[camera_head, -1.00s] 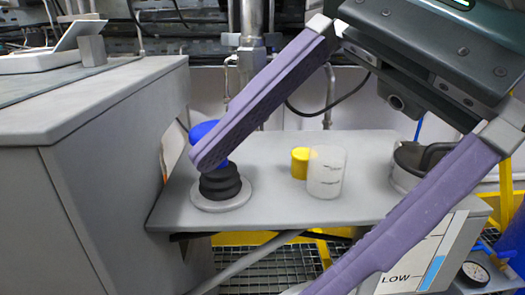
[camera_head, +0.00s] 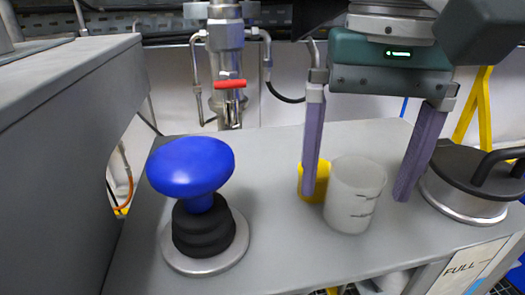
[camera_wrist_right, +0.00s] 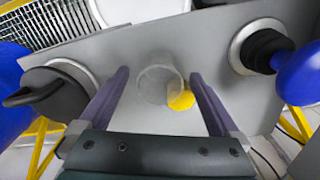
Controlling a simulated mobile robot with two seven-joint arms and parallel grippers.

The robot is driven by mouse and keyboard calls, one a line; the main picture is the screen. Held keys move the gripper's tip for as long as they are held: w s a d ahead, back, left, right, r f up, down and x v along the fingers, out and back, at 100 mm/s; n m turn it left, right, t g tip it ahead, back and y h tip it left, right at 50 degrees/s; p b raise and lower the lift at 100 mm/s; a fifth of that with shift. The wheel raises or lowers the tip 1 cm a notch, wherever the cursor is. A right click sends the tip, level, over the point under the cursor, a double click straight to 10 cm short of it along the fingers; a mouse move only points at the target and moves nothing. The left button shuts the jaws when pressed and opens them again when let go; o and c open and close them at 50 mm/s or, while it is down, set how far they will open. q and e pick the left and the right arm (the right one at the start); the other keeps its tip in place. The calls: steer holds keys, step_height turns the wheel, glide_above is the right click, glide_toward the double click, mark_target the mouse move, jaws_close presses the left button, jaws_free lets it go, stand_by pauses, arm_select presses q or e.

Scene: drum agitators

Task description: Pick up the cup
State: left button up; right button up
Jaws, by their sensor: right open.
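The cup (camera_head: 352,205) is a translucent white beaker with dark marks on its side, standing upright on the grey table (camera_head: 275,235). It also shows in the right wrist view (camera_wrist_right: 157,82), centred between the fingers. My right gripper (camera_head: 356,195) is open, pointing down, with one finger on each side of and a little behind the cup. A yellow cylinder (camera_head: 313,182) stands right behind and left of the cup, partly hidden by the cup and the left finger. I see no gap clearly between cup and cylinder. My left gripper is not in view.
A blue-knobbed joystick (camera_head: 190,170) on a round base stands left of the cup. A round metal lid with a black handle (camera_head: 468,180) stands close to the right finger. A valve with a red handle (camera_head: 229,84) is behind the table. A grey cabinet wall is at left.

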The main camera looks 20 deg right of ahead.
mark_target(353, 197)
steer(key=shift+f, duration=1.5)
steer(key=c, duration=1.4)
steer(key=shift+r, duration=0.15)
